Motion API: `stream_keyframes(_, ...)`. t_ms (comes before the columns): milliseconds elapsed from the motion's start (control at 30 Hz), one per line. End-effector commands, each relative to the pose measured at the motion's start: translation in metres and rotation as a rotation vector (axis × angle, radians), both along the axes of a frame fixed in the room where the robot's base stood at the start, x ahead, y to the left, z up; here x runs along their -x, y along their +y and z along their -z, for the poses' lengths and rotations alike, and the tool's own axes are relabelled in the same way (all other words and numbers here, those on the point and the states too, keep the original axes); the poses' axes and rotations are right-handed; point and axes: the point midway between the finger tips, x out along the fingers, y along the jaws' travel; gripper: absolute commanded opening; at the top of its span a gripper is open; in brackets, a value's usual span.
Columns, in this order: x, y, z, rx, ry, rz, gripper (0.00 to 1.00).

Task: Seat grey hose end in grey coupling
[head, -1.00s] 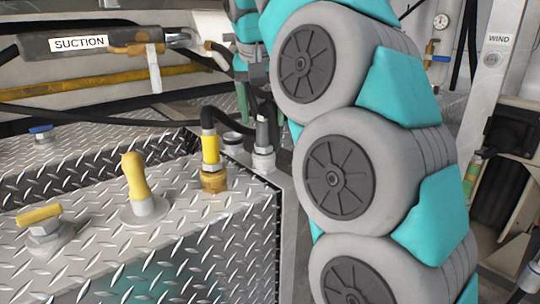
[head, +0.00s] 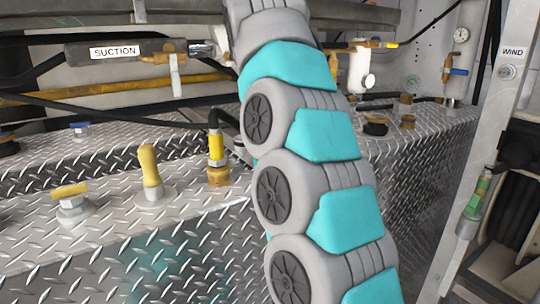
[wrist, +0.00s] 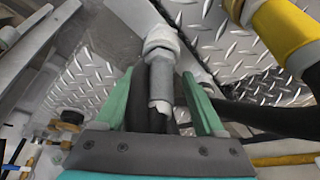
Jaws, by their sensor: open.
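In the wrist view, the grey hose end (wrist: 162,82) is a grey sleeve on a dark hose. It lies between the two green fingers of my gripper (wrist: 158,88), which is open with a gap visible beside the sleeve. The sleeve lines up with the pale grey coupling (wrist: 160,42) and appears to meet it, but I cannot tell how deep it sits. In the head view, my arm hides the grey hose end, the coupling and my gripper.
A yellow hose end (head: 216,147) stands in a brass fitting beside the arm; its yellow sleeve also shows close to the right in the wrist view (wrist: 285,32). A yellow-handled knob (head: 150,165) and a yellow-handled valve (head: 71,195) stand on the diamond-plate tank (head: 120,240).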

Motion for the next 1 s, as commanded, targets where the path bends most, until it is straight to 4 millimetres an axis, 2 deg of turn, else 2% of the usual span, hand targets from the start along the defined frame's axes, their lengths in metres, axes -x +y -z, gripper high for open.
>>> stream_keyframes(67, 0.0001, -0.0001, -0.0002, 0.0, 0.0, 0.0, 0.71)
stream_keyframes(100, 0.0001, -0.0001, -0.0002, 0.0, 0.0, 0.0, 0.68)
stream_keyframes(700, 0.0003, -0.0001, -0.0003, 0.0, 0.0, 0.0, 0.0)
stream_keyframes(1000, 0.0003, -0.0001, -0.0004, 0.0, 0.0, 0.0, 0.0)
